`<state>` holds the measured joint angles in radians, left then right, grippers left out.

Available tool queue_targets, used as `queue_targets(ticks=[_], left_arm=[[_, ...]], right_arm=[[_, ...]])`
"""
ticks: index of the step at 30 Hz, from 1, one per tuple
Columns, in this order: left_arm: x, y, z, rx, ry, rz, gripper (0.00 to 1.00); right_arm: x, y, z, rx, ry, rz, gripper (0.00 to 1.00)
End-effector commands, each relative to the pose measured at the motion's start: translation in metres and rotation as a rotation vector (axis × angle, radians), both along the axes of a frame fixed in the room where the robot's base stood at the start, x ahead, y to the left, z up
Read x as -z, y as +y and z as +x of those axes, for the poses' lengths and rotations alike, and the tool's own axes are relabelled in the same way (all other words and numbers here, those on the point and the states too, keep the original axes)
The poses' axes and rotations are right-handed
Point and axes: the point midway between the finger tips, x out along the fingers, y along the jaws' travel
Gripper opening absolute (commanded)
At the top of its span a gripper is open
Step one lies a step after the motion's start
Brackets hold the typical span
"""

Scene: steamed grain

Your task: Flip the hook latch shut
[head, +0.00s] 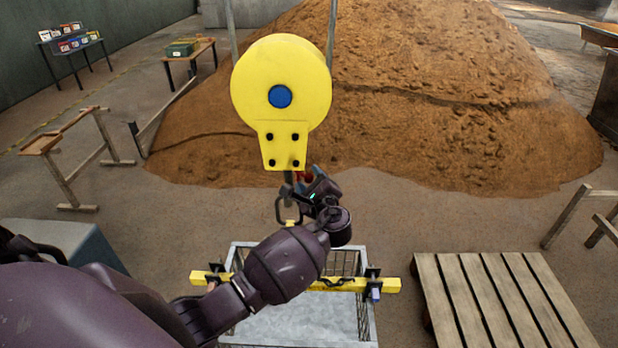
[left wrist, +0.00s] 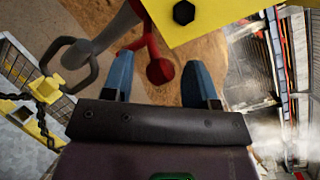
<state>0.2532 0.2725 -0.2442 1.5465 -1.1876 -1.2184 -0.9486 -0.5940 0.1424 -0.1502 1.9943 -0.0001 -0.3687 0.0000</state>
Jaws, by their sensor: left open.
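A yellow hoist block (head: 281,90) with a blue hub hangs at the top middle of the head view. Below it is the grey hook (head: 288,192), with an oblong grey link (head: 285,212) at its lower end. The red latch (left wrist: 158,68) shows in the left wrist view, hanging beside the grey shank below the yellow plate (left wrist: 215,15). My left gripper (head: 309,178) is just right of the hook. Its two blue fingers are apart in the left wrist view, with the latch's round red end between them. I cannot tell whether they touch it. My right gripper is out of view.
A yellow spreader bar (head: 345,285) with chains lies across a wire basket (head: 366,322) below the hook. A wooden pallet (head: 500,300) is at the lower right. A grain heap (head: 430,110) fills the back. Wooden trestles (head: 80,160) stand at the left.

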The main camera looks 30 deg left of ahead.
Motion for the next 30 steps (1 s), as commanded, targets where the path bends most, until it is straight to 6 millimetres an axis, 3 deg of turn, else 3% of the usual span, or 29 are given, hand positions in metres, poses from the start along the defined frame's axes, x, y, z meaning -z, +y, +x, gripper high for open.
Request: queue_targets(ticks=[13,24,30], left_arm=[[0.0,0.008,0.006,0.001,-0.001,-0.002,0.53],[0.0,0.008,0.006,0.0,-0.002,-0.001,0.0],[0.0,0.008,0.006,0.001,-0.001,-0.001,0.0]], right_arm=[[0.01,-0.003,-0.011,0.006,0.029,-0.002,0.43],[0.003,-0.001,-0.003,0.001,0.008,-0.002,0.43],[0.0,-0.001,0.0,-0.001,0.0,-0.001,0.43]])
